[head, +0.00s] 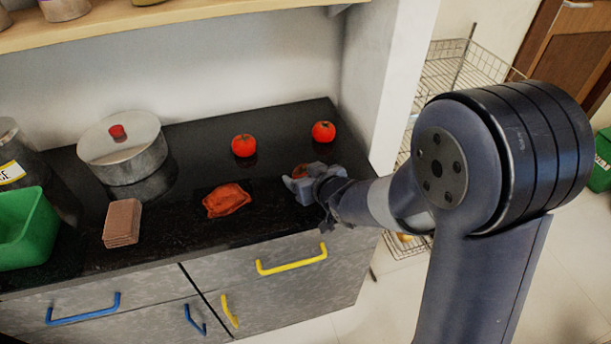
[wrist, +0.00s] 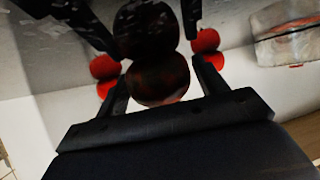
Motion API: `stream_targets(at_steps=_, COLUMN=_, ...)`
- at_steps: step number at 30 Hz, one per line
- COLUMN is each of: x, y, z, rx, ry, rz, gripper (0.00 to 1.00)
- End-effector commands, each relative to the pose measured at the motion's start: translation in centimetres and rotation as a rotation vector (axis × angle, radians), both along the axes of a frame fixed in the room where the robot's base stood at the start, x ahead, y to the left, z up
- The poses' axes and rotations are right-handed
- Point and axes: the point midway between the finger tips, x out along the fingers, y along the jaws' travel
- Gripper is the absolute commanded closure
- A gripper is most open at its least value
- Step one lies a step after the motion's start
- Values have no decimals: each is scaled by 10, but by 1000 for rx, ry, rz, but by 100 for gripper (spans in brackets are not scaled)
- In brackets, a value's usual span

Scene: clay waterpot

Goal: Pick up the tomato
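Two red tomatoes stand on the dark countertop in the head view, one left (head: 244,145) and one right (head: 323,131). A third reddish round thing, seemingly a tomato (head: 301,171), shows partly behind my gripper (head: 303,181). In the wrist view a dark, shaded tomato (wrist: 147,28) lies between the spread fingers of my gripper (wrist: 145,30), with a second dark round shape, perhaps its reflection, below it. The fingers look open around it; contact is unclear. Two red tomatoes also show beyond the fingers, left (wrist: 104,66) and right (wrist: 206,40).
An orange-red crumpled packet (head: 227,200) lies left of my gripper. A brown block (head: 122,222), a lidded pot (head: 123,150) and a green bin (head: 24,235) stand further left. A wall (head: 385,80) bounds the counter's right end.

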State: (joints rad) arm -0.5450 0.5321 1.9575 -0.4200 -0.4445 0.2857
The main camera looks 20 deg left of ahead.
Motion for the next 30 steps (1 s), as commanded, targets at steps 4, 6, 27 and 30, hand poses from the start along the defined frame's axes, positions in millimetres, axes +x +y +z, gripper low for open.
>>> stream_targets(at_steps=4, x=0, y=0, z=0, rx=0, ry=0, rz=0, gripper=45)
stream_targets(at_steps=6, x=0, y=0, z=0, rx=0, ry=0, rz=0, gripper=51)
stream_targets(at_steps=27, x=0, y=0, z=43, rx=3, ry=-6, rz=1, gripper=68)
stream_targets(at_steps=30, x=0, y=0, z=66, rx=2, ry=-5, rz=1, gripper=68)
